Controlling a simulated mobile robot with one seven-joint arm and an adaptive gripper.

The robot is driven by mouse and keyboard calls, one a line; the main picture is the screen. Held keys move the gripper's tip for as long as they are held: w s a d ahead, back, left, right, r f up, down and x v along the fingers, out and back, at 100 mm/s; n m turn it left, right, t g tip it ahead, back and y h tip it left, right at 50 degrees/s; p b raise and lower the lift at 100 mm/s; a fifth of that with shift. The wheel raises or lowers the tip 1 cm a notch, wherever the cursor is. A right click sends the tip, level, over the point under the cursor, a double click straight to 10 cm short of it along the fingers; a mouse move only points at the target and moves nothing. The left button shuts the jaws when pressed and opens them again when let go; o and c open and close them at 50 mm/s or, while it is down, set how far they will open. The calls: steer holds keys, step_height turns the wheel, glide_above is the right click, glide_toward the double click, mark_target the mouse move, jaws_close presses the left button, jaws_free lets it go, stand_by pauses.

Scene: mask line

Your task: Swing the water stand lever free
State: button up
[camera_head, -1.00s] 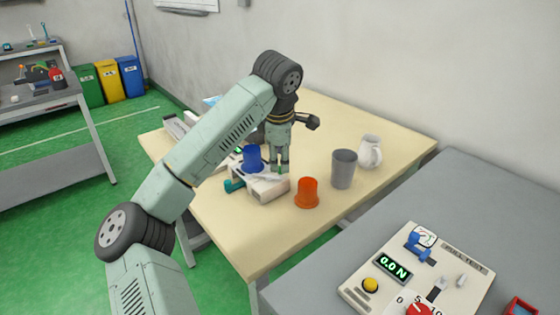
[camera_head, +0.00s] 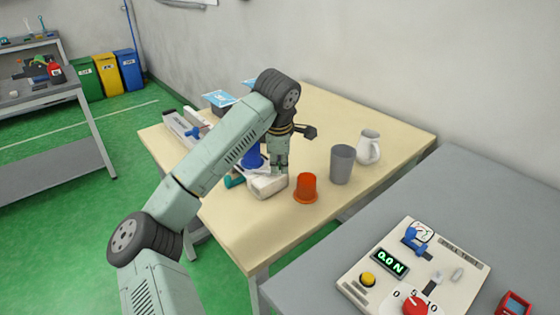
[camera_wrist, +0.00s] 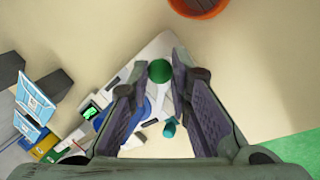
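The water stand (camera_head: 268,187) is a white block on the beige table, with a blue cup (camera_head: 252,160) on its far left part and a teal fitting (camera_head: 234,181) at its left side. In the wrist view the white stand (camera_wrist: 150,52) lies under my fingers, and the teal fitting (camera_wrist: 169,130) shows between them. A round green knob (camera_wrist: 160,71), seemingly the lever's end, sits between my fingertips. My gripper (camera_wrist: 158,78) is open around it, with gaps on both sides. The blue part (camera_wrist: 121,122) is partly hidden by my left finger.
An orange cup (camera_head: 306,188) stands close to the right of the stand, with a grey cup (camera_head: 342,164) and a white jug (camera_head: 369,147) further right. A pull-test panel (camera_head: 415,265) lies on the grey table at front right. The beige table's front is clear.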

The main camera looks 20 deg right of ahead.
jaws_close()
steer(key=n+b, duration=0.1)
steer(key=n+y, duration=0.1)
steer(key=w+n+b, duration=0.1)
steer(key=shift+d+n+b, duration=0.35)
steer(key=shift+n, duration=0.05)
steer(key=n, duration=0.1)
steer(key=w+n+y+b, duration=0.1)
steer(key=n, duration=0.1)
steer(key=shift+d, duration=0.15)
steer(key=shift+w+n+y, duration=0.25)
steer(key=shift+n+y, duration=0.1)
steer(key=shift+n, duration=0.5)
steer(key=shift+w+n+y, duration=0.25)
steer(key=shift+n+y, duration=0.1)
steer(key=shift+n, duration=0.5)
steer(key=o, duration=0.6)
jaws_free()
